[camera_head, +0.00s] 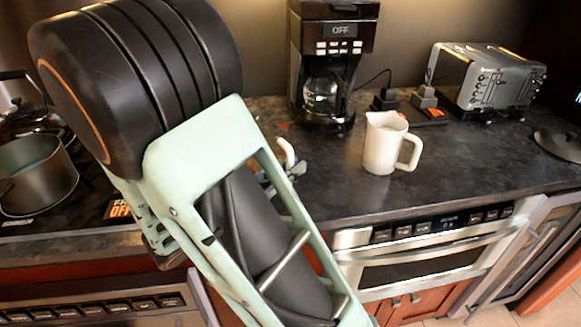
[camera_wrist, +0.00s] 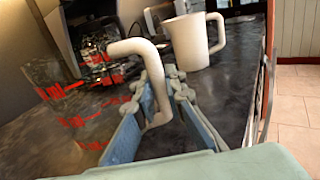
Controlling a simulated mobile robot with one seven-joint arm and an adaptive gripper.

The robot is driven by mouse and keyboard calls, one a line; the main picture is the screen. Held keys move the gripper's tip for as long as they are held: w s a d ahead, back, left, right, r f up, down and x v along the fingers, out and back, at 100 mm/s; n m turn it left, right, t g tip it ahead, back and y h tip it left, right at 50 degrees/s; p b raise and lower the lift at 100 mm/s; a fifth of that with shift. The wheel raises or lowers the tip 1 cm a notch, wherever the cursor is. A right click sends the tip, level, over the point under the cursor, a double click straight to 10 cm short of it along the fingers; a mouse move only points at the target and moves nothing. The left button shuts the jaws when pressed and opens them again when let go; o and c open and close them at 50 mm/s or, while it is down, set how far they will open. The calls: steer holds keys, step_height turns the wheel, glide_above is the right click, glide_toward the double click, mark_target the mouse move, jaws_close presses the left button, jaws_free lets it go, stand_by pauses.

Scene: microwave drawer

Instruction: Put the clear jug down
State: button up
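The clear jug (camera_wrist: 72,92) has red markings and a white handle (camera_wrist: 156,92). It fills the left of the wrist view. In the head view only its white handle (camera_head: 287,152) and a trace of red show beside my arm; the rest is see-through or hidden. My gripper (camera_wrist: 156,84) has one finger on each side of the handle and is closed on it. In the head view the gripper (camera_head: 272,174) is mostly behind my arm. The jug is over the dark counter (camera_head: 335,185); I cannot tell whether its base touches.
A white opaque jug (camera_head: 384,142) stands on the counter to the right. A coffee maker (camera_head: 331,60) and a toaster (camera_head: 488,78) stand at the back. A pot (camera_head: 38,175) is on the stove at left. Bare counter lies in front of the coffee maker, with a microwave drawer (camera_head: 425,255) below.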

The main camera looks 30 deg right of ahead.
steer(key=o, duration=0.4)
steer(key=shift+c, duration=0.2)
steer(key=shift+r, duration=0.1)
steer(key=shift+a+r, duration=0.15)
steer(key=p+v, duration=0.1)
steer(key=v, duration=1)
steer(key=shift+s+a, duration=0.15)
steer(key=shift+a, duration=0.2)
